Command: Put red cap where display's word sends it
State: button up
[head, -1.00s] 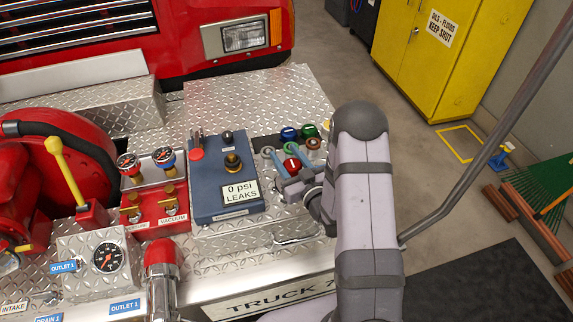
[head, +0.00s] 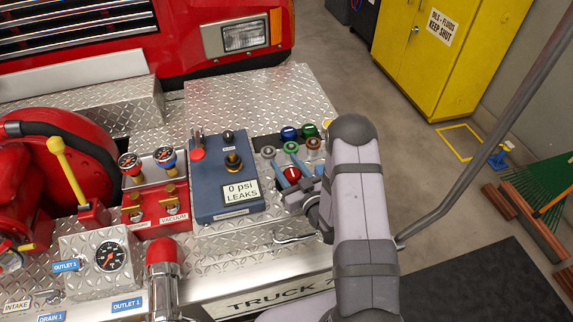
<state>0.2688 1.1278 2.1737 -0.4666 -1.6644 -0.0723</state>
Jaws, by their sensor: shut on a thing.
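The red cap (head: 292,173) is held between the blue-grey fingers of my gripper (head: 293,172), near the right edge of the diamond-plate deck. The gripper and arm partly hide it, and I cannot tell its exact height. The display (head: 241,191) on the blue-grey box reads "0 psi LEAKS". Behind the gripper sit small round fittings or caps: blue (head: 289,132), green (head: 308,130), another green (head: 291,147), brown (head: 314,143) and grey (head: 268,152).
The blue-grey box (head: 213,165) has a red knob and a brass-coloured knob. The red gauge block (head: 155,210) labelled VACUUM stands to its left. A red-topped pipe (head: 162,250) rises at the front. Bare deck (head: 250,100) lies behind the box.

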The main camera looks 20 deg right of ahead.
aim_at(295, 182)
jog(key=shift+f, duration=0.1)
jog(key=shift+f, duration=0.1)
jog(key=o, duration=1.3)
jog(key=shift+s, duration=0.1)
jog(key=shift+s+d+f+b, duration=0.1)
jog(key=shift+s+d+b, duration=0.05)
jog(key=shift+s+b, duration=0.2)
jog(key=b+v, duration=0.1)
jog(key=v, duration=0.1)
jog(key=b+v, duration=0.2)
jog(key=v, duration=0.1)
jog(key=shift+a+f, duration=0.15)
jog(key=shift+a, duration=0.1)
jog(key=shift+o, duration=0.4)
jog(key=shift+s+r, duration=0.2)
jog(key=shift+s, duration=0.55)
